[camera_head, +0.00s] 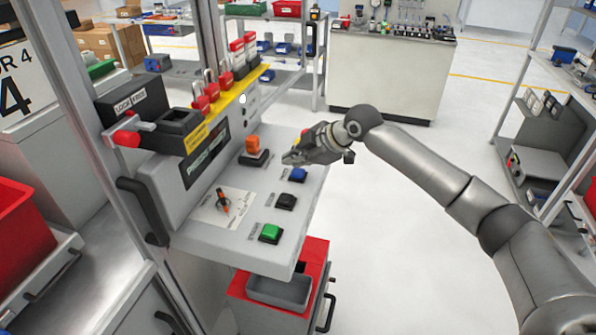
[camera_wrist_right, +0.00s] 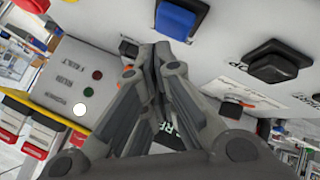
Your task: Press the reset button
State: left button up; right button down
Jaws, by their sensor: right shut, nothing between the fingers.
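A blue push button (camera_head: 297,175) sits in a black square frame on the sloped grey control panel (camera_head: 243,235). It also shows at the top of the right wrist view (camera_wrist_right: 180,18). I cannot read its label. My right gripper (camera_head: 288,158) is shut and empty, over the panel's far right part, close to the blue button and apart from it in the head view. In the right wrist view its fingertips (camera_wrist_right: 160,48) point toward the panel, just below the blue button. My left gripper is not in view.
A black button (camera_head: 286,201) and a green button (camera_head: 270,233) line the panel's near right side. An orange switch (camera_head: 252,146) stands behind, left of my gripper. Red lockout handles (camera_head: 205,97) rise on the yellow-edged back panel.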

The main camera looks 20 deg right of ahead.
dwell(0.5)
jog(key=shift+f, duration=0.15)
jog(key=shift+f, duration=0.25)
jog(key=shift+f, duration=0.55)
dwell(0.8)
jog(key=shift+r, duration=0.15)
jog(key=shift+r+p, duration=0.75)
jog(key=shift+p, duration=0.25)
